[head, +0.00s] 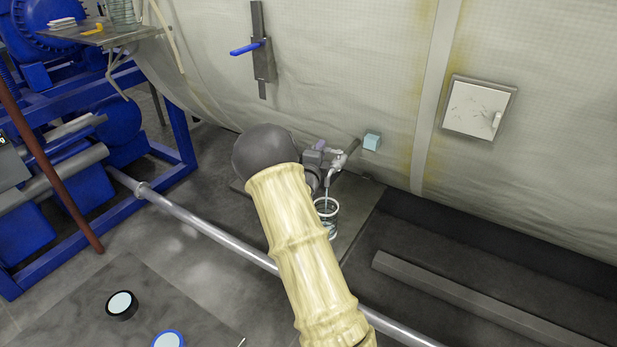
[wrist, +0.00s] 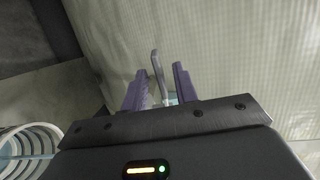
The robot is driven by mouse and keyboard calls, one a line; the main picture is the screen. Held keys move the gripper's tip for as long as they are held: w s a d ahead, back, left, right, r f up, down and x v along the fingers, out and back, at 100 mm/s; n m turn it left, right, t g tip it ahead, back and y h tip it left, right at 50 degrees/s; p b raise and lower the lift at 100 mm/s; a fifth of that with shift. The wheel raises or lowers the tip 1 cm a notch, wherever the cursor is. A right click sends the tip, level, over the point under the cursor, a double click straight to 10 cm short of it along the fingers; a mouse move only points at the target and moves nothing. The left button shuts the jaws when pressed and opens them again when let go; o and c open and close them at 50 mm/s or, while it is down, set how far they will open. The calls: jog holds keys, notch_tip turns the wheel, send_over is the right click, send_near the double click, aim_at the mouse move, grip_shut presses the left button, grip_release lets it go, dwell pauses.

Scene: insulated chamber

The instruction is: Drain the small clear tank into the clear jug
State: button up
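A clear jug (head: 327,222) stands on the dark floor plate under a metal tap (head: 338,160), whose spout points down over its mouth. Its ribbed rim shows at the lower left of the wrist view (wrist: 22,150). A small pale-blue box (head: 372,141), possibly the clear tank, sits by the wall at the tap's right. My gripper (head: 324,150) is at the tap. In the wrist view its purple fingers (wrist: 160,72) are apart, with a thin grey metal lever (wrist: 156,68) between them and clear space beside it. My forearm hides part of the jug's surroundings.
A wall handle with a blue lever (head: 247,48) and a white hatch (head: 478,107) are on the quilted wall. A long pipe (head: 210,228) crosses the floor behind my arm. Blue machinery (head: 120,130) fills the left. A beam (head: 450,290) lies at the right.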

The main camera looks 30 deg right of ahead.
jog(key=b+v, duration=0.2)
jog(key=v, duration=1.2)
